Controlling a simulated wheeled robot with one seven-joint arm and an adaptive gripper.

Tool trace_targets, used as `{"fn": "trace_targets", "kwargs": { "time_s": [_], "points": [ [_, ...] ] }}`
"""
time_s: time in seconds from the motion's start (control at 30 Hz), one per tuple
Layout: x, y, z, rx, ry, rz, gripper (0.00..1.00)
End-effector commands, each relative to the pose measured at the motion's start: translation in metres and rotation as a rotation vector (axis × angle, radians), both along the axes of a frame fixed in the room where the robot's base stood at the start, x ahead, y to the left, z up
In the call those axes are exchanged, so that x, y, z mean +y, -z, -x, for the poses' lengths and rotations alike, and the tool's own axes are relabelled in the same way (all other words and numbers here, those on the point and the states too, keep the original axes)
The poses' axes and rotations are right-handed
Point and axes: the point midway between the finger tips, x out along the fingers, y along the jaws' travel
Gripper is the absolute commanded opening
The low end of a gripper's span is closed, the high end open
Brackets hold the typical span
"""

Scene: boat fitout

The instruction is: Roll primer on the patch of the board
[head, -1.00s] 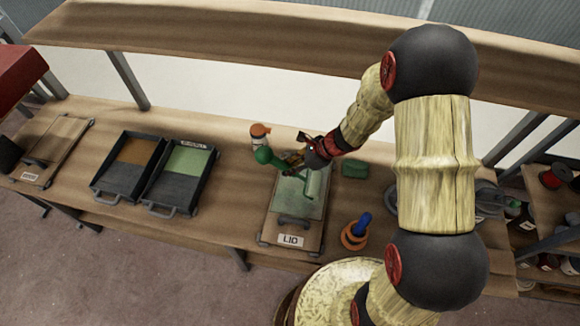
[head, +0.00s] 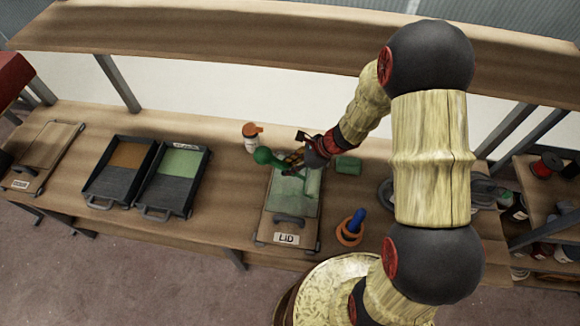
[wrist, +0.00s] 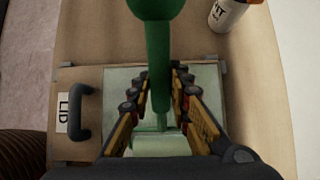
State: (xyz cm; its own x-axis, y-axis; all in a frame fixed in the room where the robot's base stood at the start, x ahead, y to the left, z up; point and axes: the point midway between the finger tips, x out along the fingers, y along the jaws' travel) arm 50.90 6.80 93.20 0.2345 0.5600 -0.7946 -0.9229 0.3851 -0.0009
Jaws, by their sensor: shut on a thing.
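The board (head: 303,234) lies on the bench, with a black handle and a label reading "LID" at its near end. Its pale green patch (head: 283,203) covers the far part and also shows in the wrist view (wrist: 119,80). My gripper (head: 292,162) is over the patch, shut on the green handle of a roller (head: 264,155). In the wrist view the handle (wrist: 158,45) runs between the fingers and the pale green roller sleeve (wrist: 160,145) is below, at the patch. I cannot tell whether the sleeve touches it.
Left of the board are a tray with green primer (head: 183,163) and a tray with brown contents (head: 130,157). A white bottle with an orange cap (head: 251,140), a green block (head: 348,165) and an orange ring with a blue handle (head: 351,232) stand around the board. An overhead shelf spans the back.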

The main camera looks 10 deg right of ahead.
Motion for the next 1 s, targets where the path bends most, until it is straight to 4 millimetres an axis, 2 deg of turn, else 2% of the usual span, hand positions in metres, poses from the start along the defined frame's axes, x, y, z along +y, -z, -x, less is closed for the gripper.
{"fn": "trace_targets", "kwargs": {
  "time_s": [0.23,0.47,0.73,1.0],
  "points": [
    [0.017,0.002,-0.007,-0.001,-0.002,0.0,0.0],
    [0.017,0.002,-0.007,-0.001,-0.001,0.0,0.0],
    [0.017,-0.014,-0.007,0.0,0.0,0.0,0.0],
    [0.017,-0.013,-0.007,-0.001,-0.001,0.0,0.0]
  ]
}}
